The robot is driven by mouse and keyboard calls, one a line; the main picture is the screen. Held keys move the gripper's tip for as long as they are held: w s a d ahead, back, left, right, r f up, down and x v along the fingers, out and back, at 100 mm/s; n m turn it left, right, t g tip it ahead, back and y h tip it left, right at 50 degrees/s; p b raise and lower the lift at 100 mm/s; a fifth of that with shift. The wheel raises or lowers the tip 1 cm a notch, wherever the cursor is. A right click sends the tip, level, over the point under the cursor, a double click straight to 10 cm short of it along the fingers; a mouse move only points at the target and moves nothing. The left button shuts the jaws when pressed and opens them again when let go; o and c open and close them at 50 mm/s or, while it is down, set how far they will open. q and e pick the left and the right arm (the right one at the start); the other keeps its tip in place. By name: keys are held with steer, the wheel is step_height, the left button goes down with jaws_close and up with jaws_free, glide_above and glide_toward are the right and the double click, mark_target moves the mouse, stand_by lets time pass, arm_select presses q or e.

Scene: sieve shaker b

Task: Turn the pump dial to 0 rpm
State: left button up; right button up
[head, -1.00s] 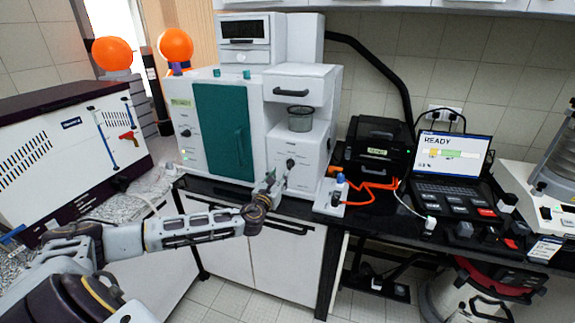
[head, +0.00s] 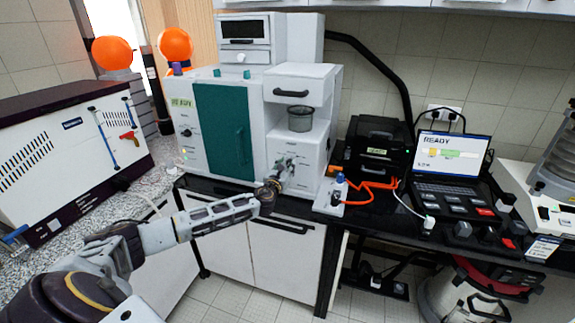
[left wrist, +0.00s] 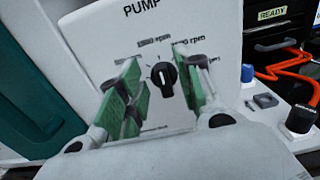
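The black pump dial (left wrist: 164,75) is on the white panel marked PUMP in the left wrist view. Its pointer stands roughly upright, between two rpm labels at the top. My left gripper (left wrist: 163,92) is open, with green-padded fingers on either side of the dial and a gap to it. In the head view my left gripper (head: 284,165) is in front of the lower right part of the white machine (head: 314,150) and hides the dial. My right gripper is not in view.
A small white box with a blue knob (head: 340,180) and orange cable stands right of the machine. A laptop (head: 452,155) reading READY and a black case (head: 375,142) are further right. A teal door (head: 222,130) is left of the panel.

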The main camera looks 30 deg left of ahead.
arm_select(q)
steer(key=shift+w+a, duration=0.1)
steer(key=shift+w, duration=0.5)
jaws_close()
